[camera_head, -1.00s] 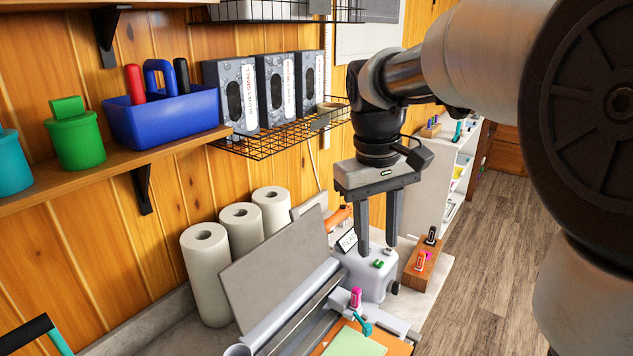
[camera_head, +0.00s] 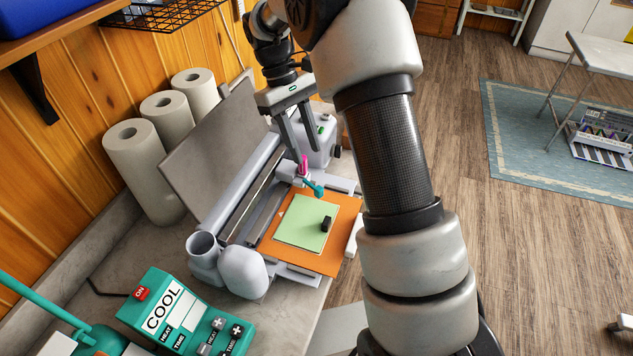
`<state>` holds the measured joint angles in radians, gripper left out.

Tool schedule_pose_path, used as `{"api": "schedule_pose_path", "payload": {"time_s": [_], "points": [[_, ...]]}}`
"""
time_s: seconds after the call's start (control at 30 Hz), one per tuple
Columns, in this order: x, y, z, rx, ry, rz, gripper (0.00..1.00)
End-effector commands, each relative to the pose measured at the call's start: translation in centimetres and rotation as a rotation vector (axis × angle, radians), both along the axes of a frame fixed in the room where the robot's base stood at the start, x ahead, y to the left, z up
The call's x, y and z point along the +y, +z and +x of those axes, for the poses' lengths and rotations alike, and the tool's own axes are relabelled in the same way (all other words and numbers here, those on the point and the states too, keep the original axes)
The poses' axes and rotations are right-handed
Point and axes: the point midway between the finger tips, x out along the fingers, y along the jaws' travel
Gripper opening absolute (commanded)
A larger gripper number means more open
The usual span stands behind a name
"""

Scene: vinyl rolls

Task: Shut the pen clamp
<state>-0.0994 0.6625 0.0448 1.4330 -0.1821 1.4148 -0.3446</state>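The pen clamp shows as a teal lever (camera_head: 315,188) on the carriage of the grey cutting machine (camera_head: 228,213). The lever sticks out toward the lower right. A pink pen (camera_head: 304,166) stands upright beside it. My gripper (camera_head: 304,152) points down with its two dark fingers apart and nothing seen between them. Its fingertips appear just above and behind the pen in the picture; I cannot tell whether they touch anything. An orange mat with a green sheet (camera_head: 297,223) lies in front of the machine, with a small black piece (camera_head: 326,223) on it.
White paper rolls (camera_head: 145,165) stand by the wooden wall at left. A grey panel (camera_head: 210,150) leans behind the machine. A teal heat press control box (camera_head: 185,310) is at the front left. A white device (camera_head: 319,143) stands behind the gripper. Wood floor lies right.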

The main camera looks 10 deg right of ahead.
Motion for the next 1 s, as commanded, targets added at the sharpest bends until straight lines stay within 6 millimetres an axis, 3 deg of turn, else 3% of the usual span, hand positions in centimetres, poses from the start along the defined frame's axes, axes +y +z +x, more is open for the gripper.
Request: {"api": "schedule_pose_path", "payload": {"time_s": [0.3,0.5,0.9,1.0], "points": [[-1.4,-6.3,-2.3,0.002,0.000,0.000,0.34],[-1.9,-8.7,-3.1,0.001,0.000,0.000,0.34],[-2.1,-9.5,-3.4,-0.001,0.000,0.001,0.34],[-2.1,-9.5,-3.4,-0.001,0.000,0.001,0.21]]}}
